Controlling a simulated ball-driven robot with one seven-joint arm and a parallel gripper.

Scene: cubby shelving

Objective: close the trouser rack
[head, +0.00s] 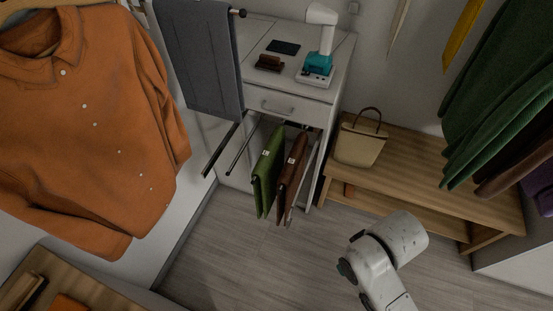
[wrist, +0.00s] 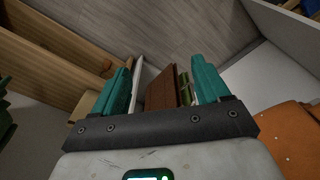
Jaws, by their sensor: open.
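The trouser rack (head: 221,152) sticks out below the drawer of the white cabinet, with dark rails reaching forward. Green trousers (head: 267,172) and brown trousers (head: 292,165) hang folded from it. My gripper (wrist: 160,80) shows in the wrist view with its teal fingers apart. The brown trousers (wrist: 160,90) and a strip of the green trousers (wrist: 184,88) appear between the fingers; I cannot tell whether they touch. The gripper cannot be made out in the head view, where part of my arm shows at the lower right.
The white cabinet drawer (head: 277,103) is closed. A wooden bench (head: 420,177) with a beige bag (head: 358,146) stands to the right. Grey trousers (head: 203,60) hang at the upper left and an orange shirt (head: 90,120) at the left. Floor (head: 250,255) in front is clear.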

